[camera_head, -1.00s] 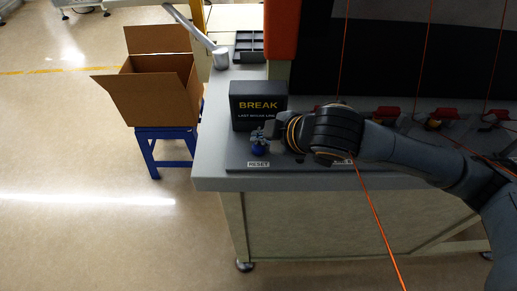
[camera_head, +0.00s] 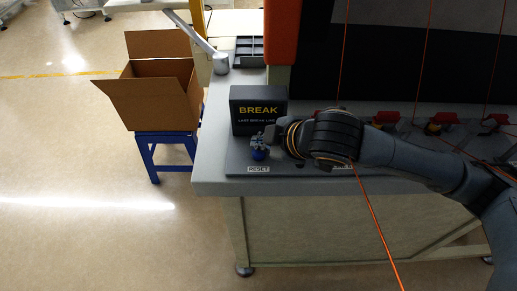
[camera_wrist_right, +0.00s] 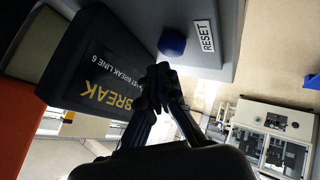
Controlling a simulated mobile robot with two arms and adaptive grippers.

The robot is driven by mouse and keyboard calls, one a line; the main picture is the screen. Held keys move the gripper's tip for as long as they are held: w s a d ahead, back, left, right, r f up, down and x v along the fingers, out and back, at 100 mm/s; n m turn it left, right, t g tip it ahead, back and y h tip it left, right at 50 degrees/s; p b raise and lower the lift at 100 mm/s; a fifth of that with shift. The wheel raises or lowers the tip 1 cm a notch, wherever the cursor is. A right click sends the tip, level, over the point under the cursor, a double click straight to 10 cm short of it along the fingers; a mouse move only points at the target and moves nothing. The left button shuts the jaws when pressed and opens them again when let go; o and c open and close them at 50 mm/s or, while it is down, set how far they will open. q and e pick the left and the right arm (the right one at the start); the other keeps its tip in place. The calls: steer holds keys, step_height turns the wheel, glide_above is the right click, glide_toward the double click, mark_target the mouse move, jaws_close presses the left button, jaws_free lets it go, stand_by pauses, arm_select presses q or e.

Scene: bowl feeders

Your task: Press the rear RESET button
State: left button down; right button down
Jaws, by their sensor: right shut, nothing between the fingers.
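A round blue button (camera_head: 258,155) sits on the grey panel at the table's front left corner, just behind a white RESET label (camera_head: 258,169). My right gripper (camera_head: 259,142) is shut and empty, with its fingers over the button in the head view and partly covering it. In the right wrist view the button (camera_wrist_right: 172,42) shows just beyond the shut fingertips (camera_wrist_right: 160,70), beside its RESET label (camera_wrist_right: 207,36). I cannot tell whether the fingertips touch it. My left gripper is out of view.
A dark BREAK display box (camera_head: 258,108) stands right behind the button, close to my gripper. Several red clips (camera_head: 441,120) with orange threads line the table to the right. An open cardboard box (camera_head: 152,95) stands on a blue stand (camera_head: 150,158) at left.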

mark_target(261, 153)
steer(key=shift+f, duration=0.1)
stand_by(0.3)
steer(key=shift+f, duration=0.35)
steer(key=shift+f, duration=0.8)
stand_by(0.7)
stand_by(0.3)
steer(key=shift+r+p, duration=1.1)
steer(key=shift+r, duration=0.1)
step_height(261, 153, up, 5)
steer(key=p, duration=0.5)
steer(key=shift+r+p, duration=0.1)
steer(key=shift+p, duration=0.25)
